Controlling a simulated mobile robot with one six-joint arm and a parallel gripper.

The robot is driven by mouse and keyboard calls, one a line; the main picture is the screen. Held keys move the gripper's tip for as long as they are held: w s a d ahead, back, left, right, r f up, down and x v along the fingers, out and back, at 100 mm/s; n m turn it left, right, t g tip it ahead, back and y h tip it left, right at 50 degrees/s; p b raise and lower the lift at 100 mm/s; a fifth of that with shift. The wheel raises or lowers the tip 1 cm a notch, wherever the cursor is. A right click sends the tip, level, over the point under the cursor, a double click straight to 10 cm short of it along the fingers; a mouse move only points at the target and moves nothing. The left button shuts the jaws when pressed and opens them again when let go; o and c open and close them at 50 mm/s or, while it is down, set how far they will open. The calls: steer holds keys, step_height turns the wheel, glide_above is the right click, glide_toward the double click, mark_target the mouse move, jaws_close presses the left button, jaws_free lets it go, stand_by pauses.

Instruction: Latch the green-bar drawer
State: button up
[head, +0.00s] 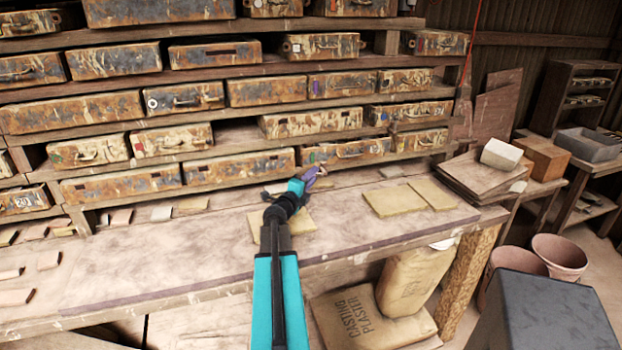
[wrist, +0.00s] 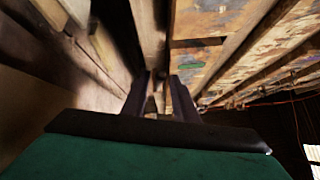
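A rusty, paint-flaked drawer front with a green bar (wrist: 199,74) shows in the wrist view, just beyond and right of my fingertips. A dark slot is cut in the front beside the bar. In the head view my gripper (head: 318,172) is low in front of the bottom-row drawer (head: 345,153) at the rack's centre. The green bar is too small there to confirm which drawer bears it. In the wrist view my gripper (wrist: 158,82) has its two fingers apart, with nothing clearly between them. Whether the fingertips touch the drawer cannot be told.
Other rusty drawers fill the wooden rack (head: 240,139). The workbench (head: 190,245) below has a mostly clear middle, with flat tan tiles (head: 393,201) to the right and small pieces at the left.

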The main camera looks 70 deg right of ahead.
jaws_close()
steer(key=shift+r+p, duration=0.35)
steer(key=shift+p, duration=0.65)
steer(key=r+m+y+p, duration=0.1)
steer(key=p, duration=0.4)
steer(key=shift+s+d+m+y+p, duration=0.1)
steer(key=shift+m+y+p, duration=0.2)
steer(key=shift+m+y, duration=0.1)
steer(key=shift+p, duration=0.5)
steer(key=shift+f, duration=0.1)
jaws_free()
